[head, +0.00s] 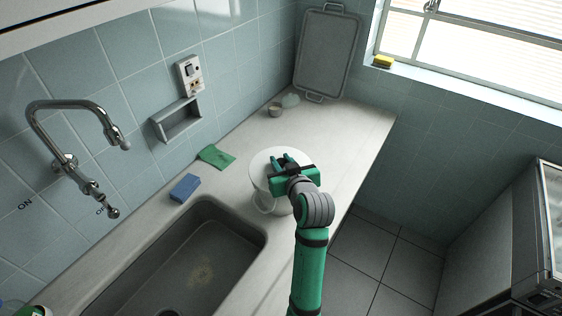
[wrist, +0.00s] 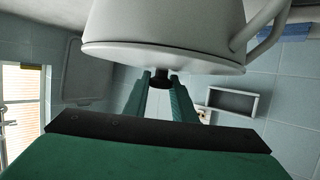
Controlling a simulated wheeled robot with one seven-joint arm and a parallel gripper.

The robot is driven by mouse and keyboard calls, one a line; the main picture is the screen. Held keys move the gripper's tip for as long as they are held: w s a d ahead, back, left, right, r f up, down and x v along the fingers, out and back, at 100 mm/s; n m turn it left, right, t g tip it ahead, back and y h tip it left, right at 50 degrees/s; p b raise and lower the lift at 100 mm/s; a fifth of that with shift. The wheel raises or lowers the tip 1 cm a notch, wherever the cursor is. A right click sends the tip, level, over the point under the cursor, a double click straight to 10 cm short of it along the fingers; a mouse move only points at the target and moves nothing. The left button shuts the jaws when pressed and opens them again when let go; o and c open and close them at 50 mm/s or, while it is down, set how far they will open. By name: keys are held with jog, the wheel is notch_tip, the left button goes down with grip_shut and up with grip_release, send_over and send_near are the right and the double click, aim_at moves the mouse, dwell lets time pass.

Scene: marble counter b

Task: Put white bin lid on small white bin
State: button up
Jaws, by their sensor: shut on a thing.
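The small white bin (head: 261,196) stands on the counter just right of the sink, with a handle on its side. It also shows in the wrist view (wrist: 165,18), upside down. The white bin lid (head: 262,161) lies level over the bin's mouth. In the wrist view the lid (wrist: 165,60) lines up with the bin and no clear gap shows; I cannot tell if it is fully seated. My gripper (head: 285,160) is above the lid. In the wrist view my gripper (wrist: 160,82) is shut on the lid's dark knob (wrist: 161,80).
A grey sink (head: 180,265) is at the front left. A blue sponge (head: 185,187) and a green cloth (head: 216,156) lie by the tiled wall. A small cup (head: 275,110) and a grey tray (head: 327,55) stand at the back. Counter beyond the bin is clear.

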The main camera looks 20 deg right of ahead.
jog(key=shift+f, duration=0.15)
jog(key=o, duration=1.1)
jog(key=v, duration=1.2)
jog(key=shift+w, duration=0.1)
